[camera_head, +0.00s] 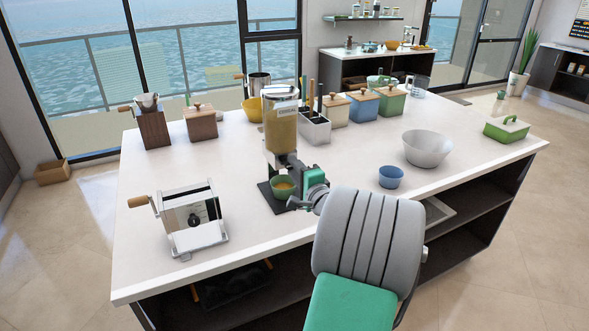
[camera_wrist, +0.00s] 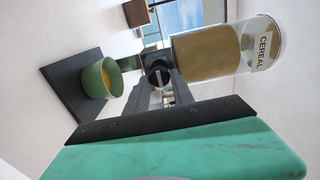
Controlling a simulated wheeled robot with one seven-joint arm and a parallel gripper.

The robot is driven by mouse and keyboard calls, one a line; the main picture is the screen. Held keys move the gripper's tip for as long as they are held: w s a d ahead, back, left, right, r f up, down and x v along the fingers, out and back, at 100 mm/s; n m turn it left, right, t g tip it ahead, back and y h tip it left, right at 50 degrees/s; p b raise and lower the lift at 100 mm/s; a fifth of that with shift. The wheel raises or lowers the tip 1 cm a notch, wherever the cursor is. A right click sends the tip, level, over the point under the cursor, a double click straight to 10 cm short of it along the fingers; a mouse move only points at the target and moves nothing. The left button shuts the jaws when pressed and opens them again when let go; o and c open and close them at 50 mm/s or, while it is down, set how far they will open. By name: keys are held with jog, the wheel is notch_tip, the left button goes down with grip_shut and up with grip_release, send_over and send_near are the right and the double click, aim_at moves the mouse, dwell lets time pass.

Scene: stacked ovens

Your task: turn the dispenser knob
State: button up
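The cereal dispenser (camera_head: 281,125) stands upright on the white counter, with a clear canister of tan cereal. It lies sideways in the wrist view (camera_wrist: 207,54). Its round dark knob (camera_wrist: 158,73) faces the wrist camera; in the head view the gripper hides it. A green bowl (camera_head: 282,187) with yellow-orange contents sits on the dispenser's dark base, also seen in the wrist view (camera_wrist: 101,79). My gripper (camera_head: 294,173) is at the dispenser's front. Its dark fingers (camera_wrist: 160,88) are apart, one on each side of the knob; contact is unclear.
A silver hand-cranked machine (camera_head: 193,218) stands left of the dispenser. A blue bowl (camera_head: 391,177) and a white bowl (camera_head: 428,148) are to the right. A utensil holder (camera_head: 314,129) and several lidded boxes stand behind.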

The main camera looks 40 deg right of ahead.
jog(key=o, duration=0.4)
jog(key=shift+s, duration=0.15)
jog(key=b+v, duration=0.1)
jog(key=v, duration=0.6)
jog(key=shift+s+a, duration=0.15)
jog(key=shift+s, duration=0.1)
